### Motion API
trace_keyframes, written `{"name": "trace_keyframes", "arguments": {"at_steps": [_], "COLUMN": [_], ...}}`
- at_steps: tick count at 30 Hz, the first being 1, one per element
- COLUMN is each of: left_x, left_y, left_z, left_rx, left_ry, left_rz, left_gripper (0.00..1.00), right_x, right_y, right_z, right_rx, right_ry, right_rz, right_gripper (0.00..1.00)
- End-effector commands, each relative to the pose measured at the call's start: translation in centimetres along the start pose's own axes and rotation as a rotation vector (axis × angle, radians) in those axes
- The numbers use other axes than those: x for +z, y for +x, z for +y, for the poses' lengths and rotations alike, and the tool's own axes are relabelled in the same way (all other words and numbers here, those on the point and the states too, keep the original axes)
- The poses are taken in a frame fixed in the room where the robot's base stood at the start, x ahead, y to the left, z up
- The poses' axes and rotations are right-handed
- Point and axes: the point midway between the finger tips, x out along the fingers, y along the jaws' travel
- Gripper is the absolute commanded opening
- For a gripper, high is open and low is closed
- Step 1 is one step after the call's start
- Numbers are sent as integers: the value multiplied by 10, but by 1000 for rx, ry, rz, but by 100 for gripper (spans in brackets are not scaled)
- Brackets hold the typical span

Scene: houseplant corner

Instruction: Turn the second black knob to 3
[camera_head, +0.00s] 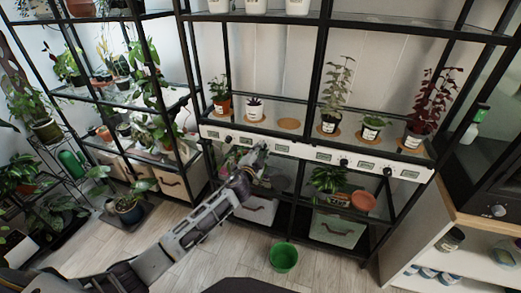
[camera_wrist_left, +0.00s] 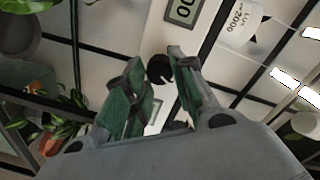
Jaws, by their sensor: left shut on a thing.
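A white control strip (camera_head: 290,150) runs along the front edge of the plant shelf, with small displays and black knobs. The leftmost black knob (camera_head: 228,139) is clear of my arm. My left gripper (camera_head: 262,148) is at the strip just right of it and covers the second knob there. In the left wrist view, the second black knob (camera_wrist_left: 160,70) sits between the fingertips of my left gripper (camera_wrist_left: 156,70), which are shut on it. Its setting cannot be read. Two more black knobs, the third (camera_head: 343,162) and the fourth (camera_head: 387,171), are further right. My right gripper is out of view.
Potted plants stand on the shelf above the strip, including a dark red one (camera_head: 432,105). A grey display (camera_wrist_left: 183,9) is by the held knob. Bins and plants fill the lower shelf. A green bucket (camera_head: 283,257) stands on the floor.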

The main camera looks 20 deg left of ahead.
Motion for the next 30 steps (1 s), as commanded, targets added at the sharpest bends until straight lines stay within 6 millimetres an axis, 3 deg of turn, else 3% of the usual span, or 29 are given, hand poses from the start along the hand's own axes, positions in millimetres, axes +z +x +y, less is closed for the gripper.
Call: {"name": "trace_keyframes", "arguments": {"at_steps": [9,23,24,28,30], "left_x": [-1,-1,-1,-1,-1], "left_y": [0,0,0,0,0], "left_z": [0,1,1,1,1], "left_rx": [-1,-1,-1,-1,-2], "left_ry": [118,134,133,133,133], "left_rz": [-5,-5,-5,-5,-5], "left_gripper": [2,2,29,46,48], "right_x": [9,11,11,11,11], "right_y": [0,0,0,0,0], "right_z": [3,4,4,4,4], "right_rx": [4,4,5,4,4], "right_ry": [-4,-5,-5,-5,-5], "right_rz": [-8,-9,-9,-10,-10], "right_gripper": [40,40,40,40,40]}}
